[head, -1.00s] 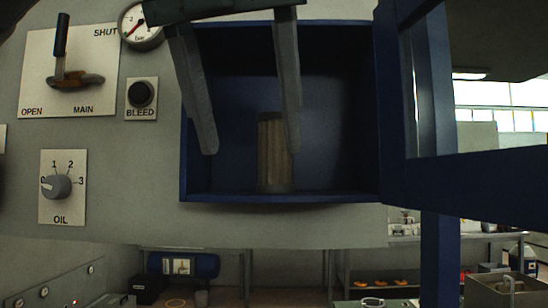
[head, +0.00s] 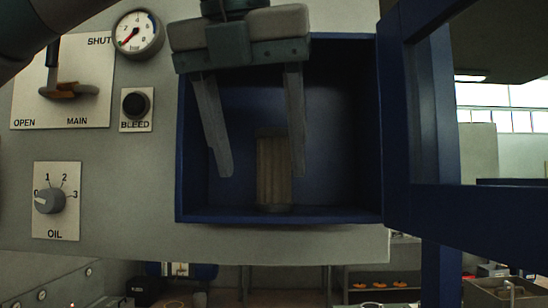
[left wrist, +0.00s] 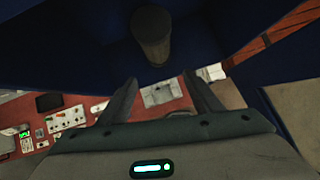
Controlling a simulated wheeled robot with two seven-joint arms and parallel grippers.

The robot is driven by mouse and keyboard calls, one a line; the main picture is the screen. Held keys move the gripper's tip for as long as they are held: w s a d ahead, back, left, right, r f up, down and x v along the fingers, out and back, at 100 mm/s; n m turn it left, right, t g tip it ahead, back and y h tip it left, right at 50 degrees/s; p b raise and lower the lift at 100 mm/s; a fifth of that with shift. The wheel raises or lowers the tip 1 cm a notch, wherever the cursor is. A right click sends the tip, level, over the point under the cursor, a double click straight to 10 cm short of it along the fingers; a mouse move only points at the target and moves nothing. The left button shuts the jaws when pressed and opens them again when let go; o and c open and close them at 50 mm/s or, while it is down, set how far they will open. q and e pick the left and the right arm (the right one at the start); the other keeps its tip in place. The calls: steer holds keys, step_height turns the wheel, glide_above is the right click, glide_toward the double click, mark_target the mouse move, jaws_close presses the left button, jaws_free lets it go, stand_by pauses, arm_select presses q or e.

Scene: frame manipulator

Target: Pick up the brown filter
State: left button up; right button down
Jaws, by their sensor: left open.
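The brown filter (head: 273,178) is a ribbed upright cylinder standing on the floor of the blue box (head: 200,214). It also shows in the left wrist view as a dark cylinder (left wrist: 151,38) at the top, beyond my fingertips. My left gripper (head: 263,174) comes in from above in the head view, open and empty. Its right finger overlaps the filter's right side in the picture; its left finger is to the left of the filter. I cannot tell how far in front of the filter the fingers are. My right gripper is not in view.
The box sits in a grey panel with an open blue door frame (head: 400,110) on its right. Left of the box are a pressure gauge (head: 139,32), a black BLEED button (head: 135,104), the MAIN lever (head: 70,89) and the OIL knob (head: 49,200).

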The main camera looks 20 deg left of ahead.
mark_target(274, 162)
arm_select(q)
steer(key=shift+w+a+p, duration=0.1)
steer(key=shift+w+p, duration=0.2)
steer(key=shift+w, duration=0.95)
steer(key=shift+s, duration=0.1)
steer(key=shift+w+r+p, duration=0.15)
steer(key=shift+w+p, duration=0.3)
steer(key=shift+w, duration=0.1)
steer(key=w+p, duration=0.2)
steer(key=w, duration=0.1)
steer(key=shift+w+a, duration=0.2)
steer(key=shift+w, duration=0.05)
steer(key=shift+w+p, duration=0.3)
steer(key=shift+p, duration=0.05)
steer(key=shift+f, duration=0.65)
steer(key=shift+w, duration=0.15)
steer(key=shift+c, duration=0.7)
